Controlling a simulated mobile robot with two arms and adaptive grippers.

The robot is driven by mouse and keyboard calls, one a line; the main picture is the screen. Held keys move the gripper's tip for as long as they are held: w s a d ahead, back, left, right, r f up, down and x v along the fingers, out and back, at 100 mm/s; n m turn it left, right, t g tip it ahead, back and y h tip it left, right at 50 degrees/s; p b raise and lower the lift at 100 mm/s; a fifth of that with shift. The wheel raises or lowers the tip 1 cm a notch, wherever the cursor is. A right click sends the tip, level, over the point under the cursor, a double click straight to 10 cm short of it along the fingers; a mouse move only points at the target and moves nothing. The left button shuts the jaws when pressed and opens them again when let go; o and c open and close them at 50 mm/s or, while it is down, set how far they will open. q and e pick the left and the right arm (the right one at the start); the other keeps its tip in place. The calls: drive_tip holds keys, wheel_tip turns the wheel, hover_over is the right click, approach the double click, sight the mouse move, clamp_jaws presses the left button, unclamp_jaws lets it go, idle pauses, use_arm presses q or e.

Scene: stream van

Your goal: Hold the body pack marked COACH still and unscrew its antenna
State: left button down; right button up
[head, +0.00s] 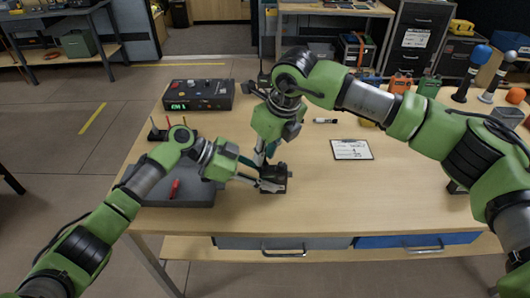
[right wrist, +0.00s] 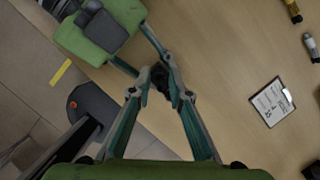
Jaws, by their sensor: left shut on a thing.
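A small black body pack (head: 277,172) stands near the middle front of the table. My left gripper (head: 268,184) reaches in low from the left and is shut on it. In the right wrist view the dark pack (right wrist: 161,78) shows between the fingers, with the left gripper coming in from the upper left. My right gripper (head: 263,158) points down just above the pack; in its wrist view its two fingers (right wrist: 163,97) stand apart, one on each side of it. The COACH marking cannot be read, and I cannot make out the antenna among the fingers.
A clipboard (head: 352,155) and a marker (head: 325,121) lie to the right. Orange and green packs (head: 400,83) stand at the back.

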idle(0.3)
drive_tip(key=m+h, duration=0.1)
drive_tip(key=m, duration=0.3)
drive_tip(key=shift+t, duration=0.4)
clamp_jaws()
drive_tip(key=shift+r+n+y, duration=0.1)
drive_tip(key=shift+n+y, duration=0.2)
drive_tip(key=shift+n, duration=1.1)
